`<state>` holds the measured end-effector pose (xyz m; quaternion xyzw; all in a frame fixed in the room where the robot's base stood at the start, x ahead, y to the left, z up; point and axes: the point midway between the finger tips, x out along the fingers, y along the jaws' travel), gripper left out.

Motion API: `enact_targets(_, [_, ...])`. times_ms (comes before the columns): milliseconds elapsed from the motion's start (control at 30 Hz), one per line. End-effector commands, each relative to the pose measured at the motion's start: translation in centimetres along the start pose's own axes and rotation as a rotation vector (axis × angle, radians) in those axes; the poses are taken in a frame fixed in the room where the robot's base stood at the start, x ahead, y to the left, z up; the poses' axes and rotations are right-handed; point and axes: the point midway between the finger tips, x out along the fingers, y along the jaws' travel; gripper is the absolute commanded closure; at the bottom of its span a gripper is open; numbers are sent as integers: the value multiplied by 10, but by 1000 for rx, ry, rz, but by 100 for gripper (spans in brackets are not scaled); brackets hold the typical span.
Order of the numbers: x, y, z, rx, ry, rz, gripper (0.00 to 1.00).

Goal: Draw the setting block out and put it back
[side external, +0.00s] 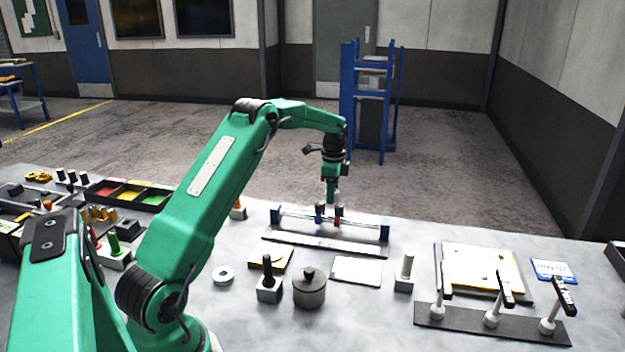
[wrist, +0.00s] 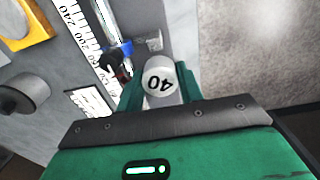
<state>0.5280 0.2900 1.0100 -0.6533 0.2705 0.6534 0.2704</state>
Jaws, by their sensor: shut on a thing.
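In the wrist view the setting block (wrist: 158,82), a pale grey piece with a round top marked 40, sits between the two green fingers of my gripper (wrist: 160,90). The gripper is shut on it. In the side external view my gripper (side external: 331,192) points down over the rail fixture, which has blue end blocks (side external: 385,229). A blue slider (side external: 318,214) and a red slider (side external: 338,215) sit on the rail near the fingers. I cannot make out the block in the side view, nor whether its lower end touches anything.
A ruled scale (side external: 325,244) lies in front of the rail. Nearer stand a black-knobbed block (side external: 267,290), a grey round weight (side external: 309,290), a washer (side external: 223,275), a white plate (side external: 357,270) and a pale post (side external: 406,268). Toggle clamps (side external: 493,318) stand at right.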

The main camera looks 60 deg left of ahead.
Motion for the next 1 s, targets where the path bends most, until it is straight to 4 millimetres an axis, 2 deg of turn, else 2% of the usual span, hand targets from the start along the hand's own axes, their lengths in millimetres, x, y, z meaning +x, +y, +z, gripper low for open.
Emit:
enact_targets(700, [-21, 0, 0, 0, 1, -2, 89])
enact_targets(1000, [-23, 0, 0, 0, 1, -2, 89])
